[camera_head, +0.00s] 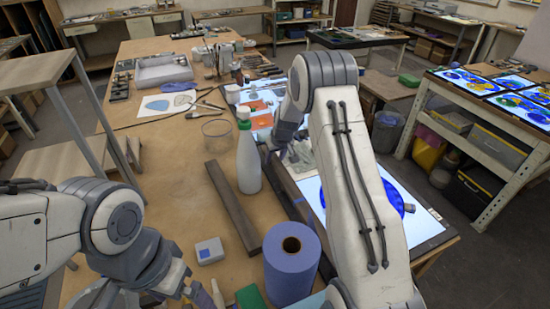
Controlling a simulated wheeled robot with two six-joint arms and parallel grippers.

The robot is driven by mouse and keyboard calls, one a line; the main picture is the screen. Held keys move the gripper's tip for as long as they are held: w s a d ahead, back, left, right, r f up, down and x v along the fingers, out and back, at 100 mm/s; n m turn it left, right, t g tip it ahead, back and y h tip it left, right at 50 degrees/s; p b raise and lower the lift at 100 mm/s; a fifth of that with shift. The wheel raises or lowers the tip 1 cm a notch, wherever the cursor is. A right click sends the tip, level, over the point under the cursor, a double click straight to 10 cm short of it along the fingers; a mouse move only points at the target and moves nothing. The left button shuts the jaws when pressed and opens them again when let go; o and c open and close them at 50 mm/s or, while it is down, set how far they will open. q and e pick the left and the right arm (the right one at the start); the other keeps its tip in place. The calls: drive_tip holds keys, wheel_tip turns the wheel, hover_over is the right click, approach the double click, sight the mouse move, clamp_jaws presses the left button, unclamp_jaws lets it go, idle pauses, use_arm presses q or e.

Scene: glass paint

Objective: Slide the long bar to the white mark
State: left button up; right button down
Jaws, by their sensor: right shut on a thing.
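A long dark bar (290,199) lies along the left edge of the lit glass panel (424,225). My right arm reaches over the panel from the bottom right, and its gripper (281,152) is low at the bar's far part, shut on it as far as I can see. My own arm hides part of the grip and of the panel. A small white mark (435,214) shows on the panel's dark right border; I cannot tell whether it is the task's mark. My left gripper (196,296) is at the bottom left, its jaws unclear, apart from the bar.
A brown wooden strip (232,206) lies left of the dark bar. A white bottle (248,152) with a green cap stands between them. A blue paper roll (292,262) stands at the near end. A white box (209,250) and clear bowl (217,130) are on the table.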

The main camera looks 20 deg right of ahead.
idle(0.5)
drive_tip(key=d+b, duration=0.2)
drive_tip(key=d, duration=0.1)
drive_tip(key=shift+d+f+b, duration=0.15)
drive_tip(key=shift+d+b, duration=0.1)
drive_tip(key=shift+b, duration=0.1)
drive_tip(key=shift+d, duration=0.2)
drive_tip(key=shift+a, duration=0.15)
drive_tip(key=shift+c, duration=1.6)
unclamp_jaws()
drive_tip(key=shift+r, duration=0.3)
drive_tip(key=shift+s+r, duration=0.15)
drive_tip(key=shift+r, duration=0.15)
drive_tip(key=b+v, duration=0.3)
drive_tip(key=v, duration=0.6)
drive_tip(key=shift+s+r, duration=0.2)
drive_tip(key=shift+r, duration=0.05)
